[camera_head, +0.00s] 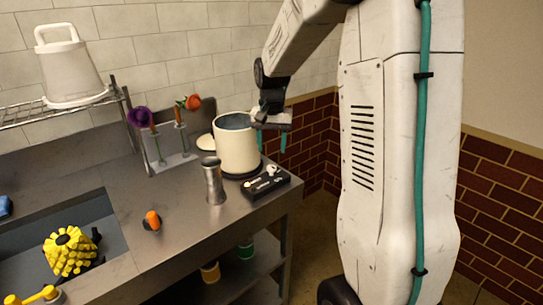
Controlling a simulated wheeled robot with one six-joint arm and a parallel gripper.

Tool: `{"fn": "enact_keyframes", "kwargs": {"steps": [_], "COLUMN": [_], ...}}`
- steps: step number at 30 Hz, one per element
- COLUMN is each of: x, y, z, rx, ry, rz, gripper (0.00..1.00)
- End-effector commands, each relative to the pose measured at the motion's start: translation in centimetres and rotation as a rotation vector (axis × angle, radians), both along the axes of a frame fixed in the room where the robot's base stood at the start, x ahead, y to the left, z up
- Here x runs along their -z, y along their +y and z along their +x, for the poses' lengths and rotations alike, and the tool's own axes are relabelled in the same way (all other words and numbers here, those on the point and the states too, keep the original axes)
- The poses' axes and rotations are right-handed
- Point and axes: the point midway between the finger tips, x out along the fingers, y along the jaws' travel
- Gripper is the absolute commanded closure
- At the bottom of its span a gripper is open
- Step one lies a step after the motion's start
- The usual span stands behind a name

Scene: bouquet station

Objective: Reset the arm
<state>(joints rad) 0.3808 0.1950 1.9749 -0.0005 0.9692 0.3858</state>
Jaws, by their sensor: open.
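My gripper (272,142) hangs from my arm with its fingers pointing down. It is open, with nothing seen between its two teal fingers. It sits by the right side of a cream pot (237,158), overlapping the pot's right edge in the picture. I cannot tell whether it touches the pot. My arm comes in from the top, and my white body fills the right of the view.
A metal shaker (213,181) and a black box (265,187) stand near the counter's (190,222) edge. Behind are a purple flower (139,117) and an orange flower (192,102) in a holder. An orange item (152,220) lies on the counter.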

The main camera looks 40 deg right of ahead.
Motion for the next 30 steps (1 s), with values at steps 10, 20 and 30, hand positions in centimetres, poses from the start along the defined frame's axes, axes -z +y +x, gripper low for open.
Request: {"fn": "enact_keyframes", "kwargs": {"steps": [10, 20, 30], "x": [-1.1, -1.0, -1.3], "y": [0.0, 0.0, 4.0], "z": [0.0, 0.0, -6.8], "rx": [0.000, 0.000, -0.198], "ry": [0.001, 0.001, 0.102], "rz": [0.000, 0.000, 0.048], "gripper": [0.50, 0.50, 0.50]}}
